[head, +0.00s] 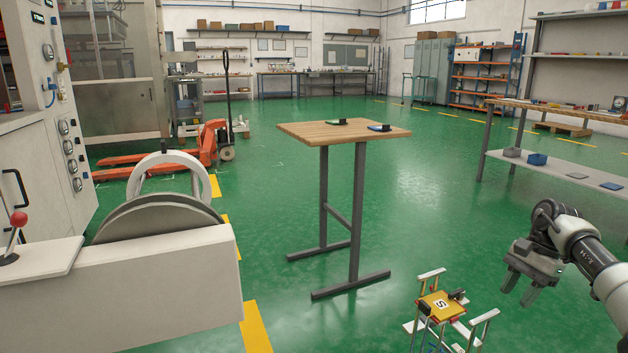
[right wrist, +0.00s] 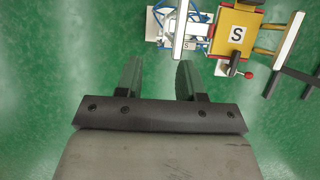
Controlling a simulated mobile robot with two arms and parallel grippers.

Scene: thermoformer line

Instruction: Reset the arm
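My right gripper (head: 518,296) is at the lower right of the head view, pointing down over the green floor. It is open, and in the right wrist view (right wrist: 158,68) its two dark fingers stand apart with only floor between them. It touches nothing. My left arm and gripper do not show.
A wooden-topped table (head: 310,132) with two small items stands in the middle. A white machine with a large roller (head: 160,218) and a red-knobbed lever (head: 18,219) fills the left. An orange pallet truck (head: 205,142) stands behind. Open floor lies between table and right-hand shelves.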

